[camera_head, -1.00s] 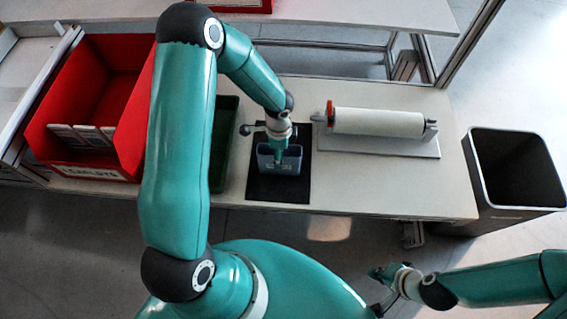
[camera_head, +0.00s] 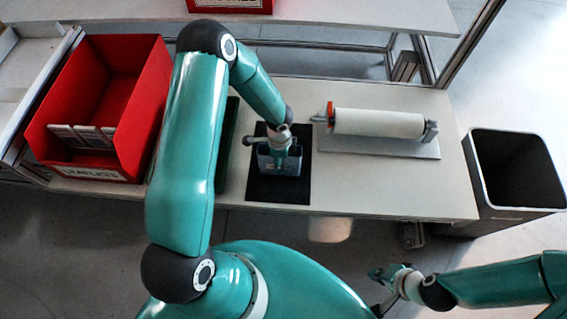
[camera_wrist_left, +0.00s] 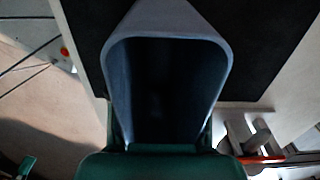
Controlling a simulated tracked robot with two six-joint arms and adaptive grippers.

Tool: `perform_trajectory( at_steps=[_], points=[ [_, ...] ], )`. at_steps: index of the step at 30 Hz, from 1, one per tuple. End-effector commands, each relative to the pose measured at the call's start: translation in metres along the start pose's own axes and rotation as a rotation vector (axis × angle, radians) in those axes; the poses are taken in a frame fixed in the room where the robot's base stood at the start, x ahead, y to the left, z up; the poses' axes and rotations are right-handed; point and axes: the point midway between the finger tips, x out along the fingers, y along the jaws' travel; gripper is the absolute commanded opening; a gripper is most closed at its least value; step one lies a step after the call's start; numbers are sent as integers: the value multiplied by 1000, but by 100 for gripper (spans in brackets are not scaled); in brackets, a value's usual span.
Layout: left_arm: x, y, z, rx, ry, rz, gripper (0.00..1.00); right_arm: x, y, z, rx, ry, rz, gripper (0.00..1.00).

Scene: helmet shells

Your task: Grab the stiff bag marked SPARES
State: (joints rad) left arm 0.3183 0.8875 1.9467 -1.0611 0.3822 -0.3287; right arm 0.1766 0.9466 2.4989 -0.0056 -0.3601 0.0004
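The stiff bag (camera_head: 264,160) is a small blue-grey open-topped holder upright on the black mat (camera_head: 262,190). Its front is partly covered by my left gripper (camera_head: 281,160), and I cannot read its marking. In the left wrist view the bag (camera_wrist_left: 116,75) is seen from above, its mouth open and dark inside. The green fingers of my left gripper (camera_wrist_left: 161,138) are on either side of its near end; whether they press on it I cannot tell. My right gripper (camera_head: 380,288) is open and empty, low at the right, away from the bench.
A red bin (camera_head: 143,115) labelled LEAFLETS, with pale packs inside, stands at the left. A dark green tray (camera_head: 227,150) lies partly behind my left arm. A white roll (camera_head: 378,123) on a stand is right of the mat. A grey waste bin (camera_head: 515,170) stands beyond the bench (camera_head: 440,195).

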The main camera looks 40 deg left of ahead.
Motion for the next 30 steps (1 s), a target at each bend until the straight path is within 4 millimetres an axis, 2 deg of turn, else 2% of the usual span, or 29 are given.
perform_trajectory(
  at_steps=[1,3,14,20,26,30],
  points=[
    [0,0,0,0,0,0,22,0,0,0,0,0,0,0],
    [0,0,0,0,0,0,12,0,0,0,0,0,0,0],
    [-1,0,-1,1,0,0,11,0,0,0,0,0,0,0],
    [-8,-1,-1,1,0,-2,11,-2,0,0,0,0,0,0],
    [-32,-1,-1,0,2,-4,11,-5,-2,0,0,0,0,0],
    [-63,-2,-2,1,3,-6,11,-10,-4,0,0,0,0,0]
  ],
)
